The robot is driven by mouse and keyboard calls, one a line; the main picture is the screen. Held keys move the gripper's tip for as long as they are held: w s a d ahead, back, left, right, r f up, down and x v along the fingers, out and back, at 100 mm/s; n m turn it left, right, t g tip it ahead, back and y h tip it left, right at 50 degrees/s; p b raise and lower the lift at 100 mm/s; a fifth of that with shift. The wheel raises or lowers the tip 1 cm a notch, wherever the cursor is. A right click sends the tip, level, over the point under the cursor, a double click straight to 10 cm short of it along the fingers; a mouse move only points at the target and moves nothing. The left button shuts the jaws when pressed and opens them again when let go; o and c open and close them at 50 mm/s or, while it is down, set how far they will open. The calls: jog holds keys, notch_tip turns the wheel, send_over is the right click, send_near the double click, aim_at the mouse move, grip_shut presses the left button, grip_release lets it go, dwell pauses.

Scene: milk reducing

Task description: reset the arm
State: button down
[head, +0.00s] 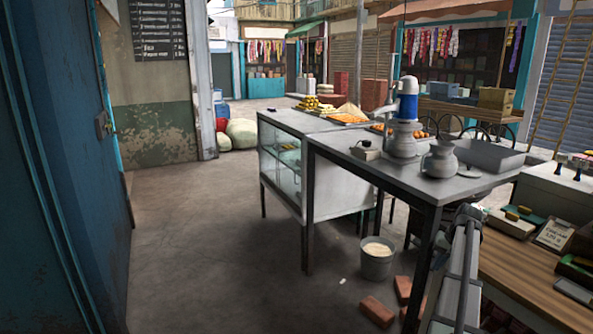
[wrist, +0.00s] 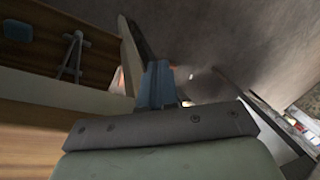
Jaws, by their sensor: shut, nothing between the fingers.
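My gripper (wrist: 158,88) shows in the middle of the wrist view, its bluish fingers together with nothing between them. A grey link of my arm (head: 455,275) rises at the lower right of the head view, beside the wooden counter; I cannot make out the fingertips there. On the metal table (head: 345,165) stand a metal pot with a blue-and-white device (head: 406,105) on top and a second, open-necked metal pot (head: 440,160). Both are upright and apart from my arm.
A wooden counter (head: 540,265) with small boxes lies at right. A bucket with pale contents (head: 377,258) and loose bricks (head: 377,312) are on the floor by the table. A shallow grey tray (head: 490,155) sits on the table. Floor at left is clear.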

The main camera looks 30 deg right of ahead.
jog(key=w+a+f+n+g+y, duration=0.1)
jog(key=w+a+f, duration=0.2)
jog(key=a+f, duration=0.6)
jog(key=w+a+f+n+g, duration=0.1)
jog(key=w+a+f, duration=0.1)
jog(key=a+f, duration=0.6)
jog(key=s+a+f+n+g, duration=0.1)
jog(key=a+f, duration=0.7)
jog(key=a, duration=0.2)
jog(key=s+a+f+n+g, duration=0.1)
jog(key=s+a+f, duration=0.1)
jog(key=a+f, duration=0.7)
jog(key=s+a+f+n+g, duration=0.1)
jog(key=s+a+f, duration=0.3)
jog(key=s+a, duration=0.3)
jog(key=s+a+f+n+g+h, duration=0.1)
jog(key=s+a+f+n+g, duration=0.1)
jog(key=s+a+f, duration=0.35)
jog(key=s+a+f+n+g, duration=0.1)
jog(key=s+a+f, duration=0.1)
jog(key=s+a, duration=0.7)
jog(key=s+a+f+n+g+h, duration=0.1)
jog(key=s+a, duration=0.4)
jog(key=s, duration=0.3)
jog(key=shift+a+f+n+g+h, duration=0.25)
jog(key=shift+n+g+h, duration=0.05)
